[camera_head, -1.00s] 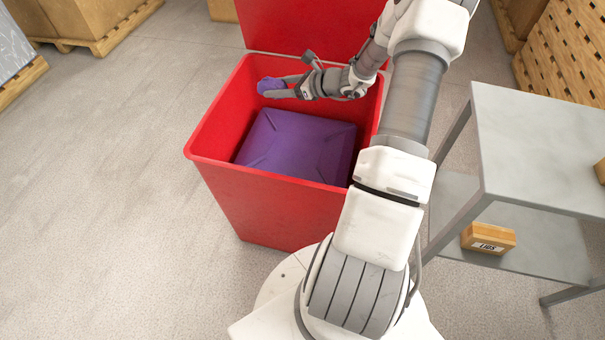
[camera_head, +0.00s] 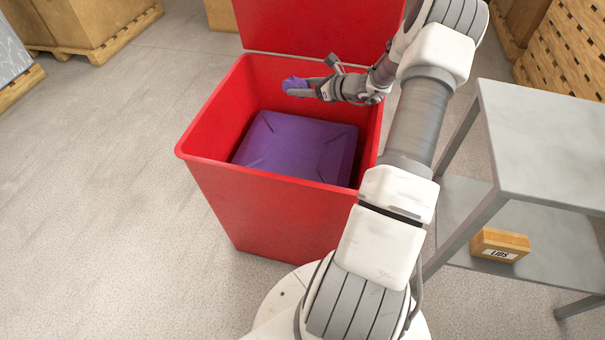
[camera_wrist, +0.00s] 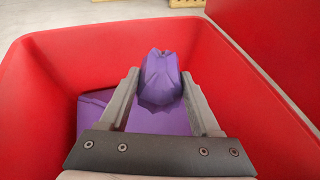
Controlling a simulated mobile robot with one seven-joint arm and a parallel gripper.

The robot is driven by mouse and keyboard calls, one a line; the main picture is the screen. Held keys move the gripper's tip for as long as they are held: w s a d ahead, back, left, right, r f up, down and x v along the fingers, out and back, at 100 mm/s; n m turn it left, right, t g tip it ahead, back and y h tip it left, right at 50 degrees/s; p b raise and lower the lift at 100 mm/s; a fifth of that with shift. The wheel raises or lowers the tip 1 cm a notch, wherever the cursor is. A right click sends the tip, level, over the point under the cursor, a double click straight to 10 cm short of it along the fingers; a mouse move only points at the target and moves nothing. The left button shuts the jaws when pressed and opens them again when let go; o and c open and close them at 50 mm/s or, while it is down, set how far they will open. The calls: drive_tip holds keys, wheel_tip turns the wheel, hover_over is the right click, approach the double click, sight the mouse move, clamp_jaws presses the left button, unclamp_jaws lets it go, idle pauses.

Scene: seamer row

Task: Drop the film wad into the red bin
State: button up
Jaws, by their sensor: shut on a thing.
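The film wad is a small crumpled purple lump (camera_head: 295,84) at the tip of my gripper (camera_head: 307,90). In the wrist view the film wad (camera_wrist: 161,78) sits between the two fingers of my gripper (camera_wrist: 160,88), which is shut on it. The red bin (camera_head: 270,205) stands open in front of my base, its red lid raised at the back. My gripper holds the wad over the bin's opening, toward the back. A purple mass (camera_head: 300,148) lies inside the bin below; it also shows in the wrist view (camera_wrist: 158,122).
A grey metal table (camera_head: 545,140) with a lower shelf stands to the right of the bin. A small box marked LIDS (camera_head: 499,246) is on that shelf. Cartons on pallets (camera_head: 85,25) stand at the back left. The floor to the left is clear.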

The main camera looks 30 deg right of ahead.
drive_tip(key=shift+f, duration=0.2)
drive_tip(key=o, duration=1.4)
drive_tip(key=p+v, duration=0.3)
drive_tip(key=v, duration=1.4)
drive_tip(key=shift+s, duration=0.15)
drive_tip(key=shift+r, duration=0.1)
